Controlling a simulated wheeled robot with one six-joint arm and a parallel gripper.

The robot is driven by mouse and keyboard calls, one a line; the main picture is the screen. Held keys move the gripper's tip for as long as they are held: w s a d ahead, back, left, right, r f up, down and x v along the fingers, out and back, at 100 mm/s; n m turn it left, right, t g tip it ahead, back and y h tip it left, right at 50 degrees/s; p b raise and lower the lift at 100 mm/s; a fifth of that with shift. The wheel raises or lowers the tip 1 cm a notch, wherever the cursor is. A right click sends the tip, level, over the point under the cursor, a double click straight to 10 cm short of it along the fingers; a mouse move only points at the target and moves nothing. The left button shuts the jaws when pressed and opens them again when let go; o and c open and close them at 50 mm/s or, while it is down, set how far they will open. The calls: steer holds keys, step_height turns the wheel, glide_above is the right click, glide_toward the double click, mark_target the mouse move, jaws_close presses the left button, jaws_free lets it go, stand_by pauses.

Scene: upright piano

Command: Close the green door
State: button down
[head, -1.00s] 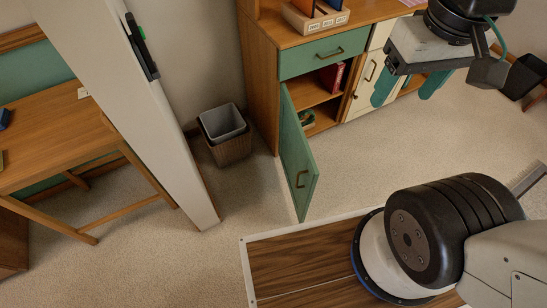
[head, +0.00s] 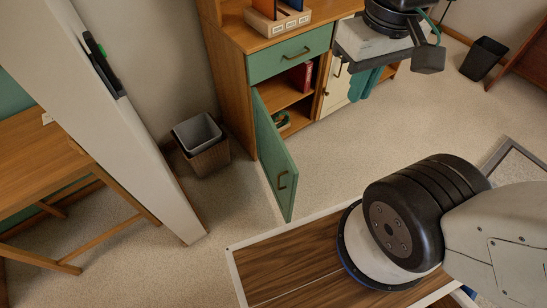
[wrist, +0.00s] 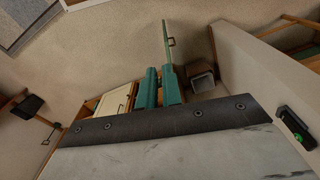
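The green door (head: 273,155) stands wide open from the wooden cabinet, hinged at its left side, with a brown handle (head: 282,180) on its face. It also shows edge-on in the wrist view (wrist: 167,48), just beyond my fingertips. My gripper (head: 360,90) hangs in the upper right of the head view, to the right of the door and apart from it.
The cabinet (head: 237,88) has an open compartment with a red book (head: 301,76), a green drawer (head: 290,54) above and a cream door (head: 336,88) at right. A waste bin (head: 203,146) stands left of the door. Carpet right of the door is clear.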

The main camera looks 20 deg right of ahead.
steer(key=w+a+f+n+g+h, duration=0.1)
steer(key=w+a+f+n+h, duration=0.3)
steer(key=f, duration=0.8)
steer(key=w+a+f+n+g+h, duration=0.15)
steer(key=w+a+f+n, duration=0.45)
steer(key=f, duration=0.7)
steer(key=w+a+f+n+h, duration=0.4)
steer(key=w+f+n, duration=0.15)
steer(key=f, duration=0.65)
steer(key=n+t, duration=0.2)
glide_toward(286, 161)
steer(key=x, duration=0.5)
steer(key=shift+s+d+y, duration=0.15)
steer(key=shift+d+y, duration=0.1)
steer(key=shift+d, duration=0.1)
steer(key=shift+d, duration=0.1)
